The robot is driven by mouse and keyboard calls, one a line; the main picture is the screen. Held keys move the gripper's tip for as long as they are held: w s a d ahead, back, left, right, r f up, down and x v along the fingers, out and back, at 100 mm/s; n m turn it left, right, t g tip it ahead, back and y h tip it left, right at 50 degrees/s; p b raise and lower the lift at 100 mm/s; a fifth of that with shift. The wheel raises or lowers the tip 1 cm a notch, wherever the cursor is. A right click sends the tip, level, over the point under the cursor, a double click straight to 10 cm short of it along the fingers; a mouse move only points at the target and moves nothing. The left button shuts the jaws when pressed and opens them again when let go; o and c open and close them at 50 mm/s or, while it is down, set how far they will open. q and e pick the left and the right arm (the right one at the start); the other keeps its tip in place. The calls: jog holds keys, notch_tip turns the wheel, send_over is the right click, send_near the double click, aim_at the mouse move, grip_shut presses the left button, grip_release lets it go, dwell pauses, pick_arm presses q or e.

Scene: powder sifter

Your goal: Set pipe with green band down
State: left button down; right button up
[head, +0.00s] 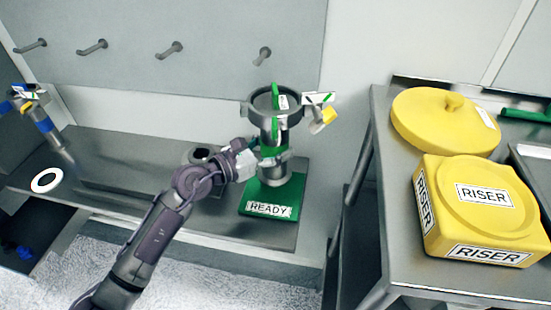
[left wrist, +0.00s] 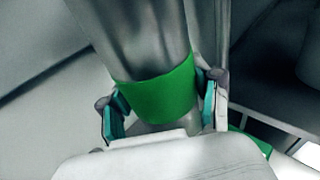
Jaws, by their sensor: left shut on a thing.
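The pipe with the green band (head: 276,135) is a grey metal tube with a wide ring-shaped top. It looks upright over the green pad marked READY (head: 266,199) on the grey bench; whether its foot touches the pad I cannot tell. My left gripper (head: 250,160) is shut on the pipe around its lower part. In the left wrist view the green band (left wrist: 160,93) lies between the two teal-padded fingers of the gripper (left wrist: 165,112). My right gripper is not in view.
A grey bench (head: 110,160) runs along the wall with pegs above. A blue-banded pipe (head: 48,126) stands at far left, near a white ring (head: 47,180). At right a table (head: 385,260) holds a yellow RISER block (head: 440,215) and a yellow lid (head: 430,125).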

pick_arm(q)
jog(key=shift+f, duration=1.65)
jog(key=shift+c, duration=1.2)
grip_release()
jog(key=shift+s+f, duration=0.1)
jog(key=shift+f, duration=0.05)
jog(key=shift+s+a+b, duration=0.3)
jog(key=shift+a, duration=0.1)
jog(key=b+v, duration=0.2)
jog(key=v, duration=0.9)
